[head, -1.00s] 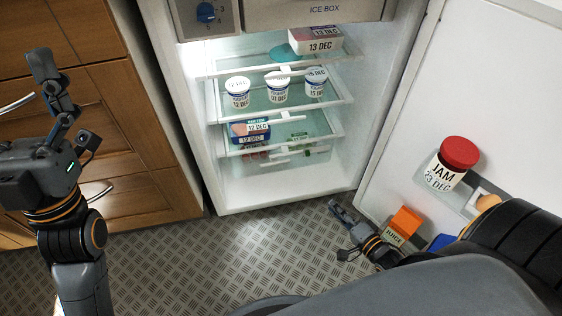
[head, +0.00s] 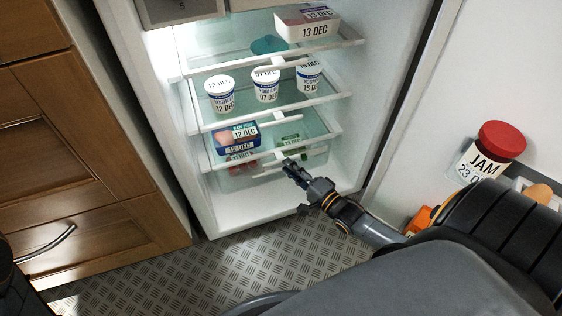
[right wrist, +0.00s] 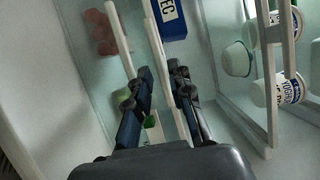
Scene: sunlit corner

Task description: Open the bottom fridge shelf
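The open fridge has clear shelves with white front bars. The bottom shelf (head: 247,173) is a clear bin under the shelf with the blue 12 DEC box (head: 236,136); reddish and green items show in it. My right gripper (head: 290,168) is at the middle of its front bar, its fingers hiding the bar's handle in the head view. In the right wrist view the two fingers (right wrist: 165,85) are apart, with a small white tab (right wrist: 153,128) visible between them. I cannot tell if they touch it. My left gripper is out of view.
Yoghurt cups (head: 265,86) stand on the middle shelf and a 13 DEC box (head: 307,24) on the top one. The open door at right holds a red-lidded jam jar (head: 491,151). Wooden drawers (head: 90,170) stand at left. The metal floor (head: 190,275) in front is clear.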

